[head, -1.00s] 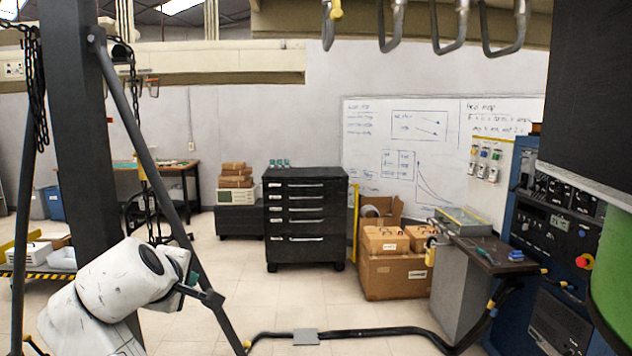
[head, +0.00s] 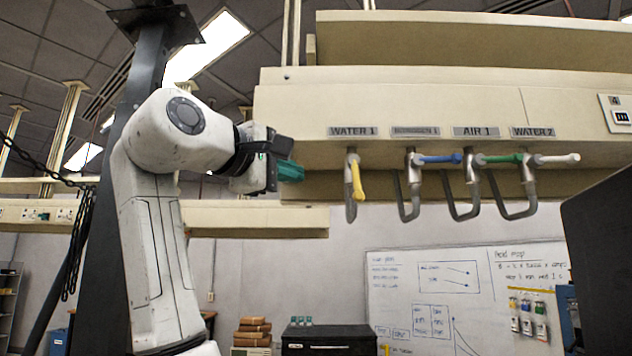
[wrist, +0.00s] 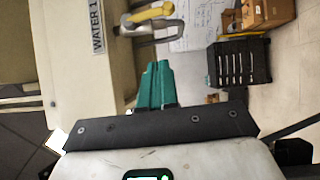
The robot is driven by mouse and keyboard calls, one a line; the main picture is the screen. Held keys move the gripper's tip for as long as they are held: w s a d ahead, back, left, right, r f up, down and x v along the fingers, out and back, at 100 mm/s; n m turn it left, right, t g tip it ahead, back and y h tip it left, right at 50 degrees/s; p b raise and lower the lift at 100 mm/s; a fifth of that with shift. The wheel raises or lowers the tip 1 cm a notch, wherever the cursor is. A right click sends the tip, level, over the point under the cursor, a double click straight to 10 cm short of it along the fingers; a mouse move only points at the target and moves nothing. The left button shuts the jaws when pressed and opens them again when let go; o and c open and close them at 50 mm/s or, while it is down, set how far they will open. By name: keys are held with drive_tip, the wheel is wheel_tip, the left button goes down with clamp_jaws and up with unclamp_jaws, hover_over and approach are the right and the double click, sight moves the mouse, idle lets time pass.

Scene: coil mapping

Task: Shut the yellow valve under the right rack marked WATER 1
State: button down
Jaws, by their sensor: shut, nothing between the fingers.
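The yellow valve handle (head: 357,181) is under the rack's beige beam, below the WATER 1 label (head: 353,132). The handle points down and slightly right, out of line with the sideways blue, green and white handles. In the wrist view the yellow handle (wrist: 150,14) shows at the top, past the fingertips, beside the WATER 1 label (wrist: 97,27). My gripper (head: 299,172) has green fingers, closed together and empty. It is left of the yellow handle at about the same height, with a gap between them. The fingers also show in the wrist view (wrist: 156,66).
To the right hang a blue handle (head: 438,159), a green handle (head: 504,158) and a white handle (head: 557,159), with bent metal spouts below. A dark panel (head: 600,230) fills the lower right. A whiteboard (head: 400,290) hangs on the back wall.

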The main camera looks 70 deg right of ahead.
drive_tip(key=p, duration=0.3)
approach(356, 178)
drive_tip(key=w+d+f, duration=0.1)
drive_tip(key=w+d, duration=0.2)
drive_tip(key=d, duration=0.2)
drive_tip(key=shift+s+d+f+p, duration=0.1)
drive_tip(key=shift+s+d+p, duration=0.3)
drive_tip(key=shift+s, duration=0.35)
drive_tip(key=shift+s+d+f+p, duration=0.15)
drive_tip(key=shift+s+d+p, duration=0.25)
drive_tip(key=shift+s, duration=0.35)
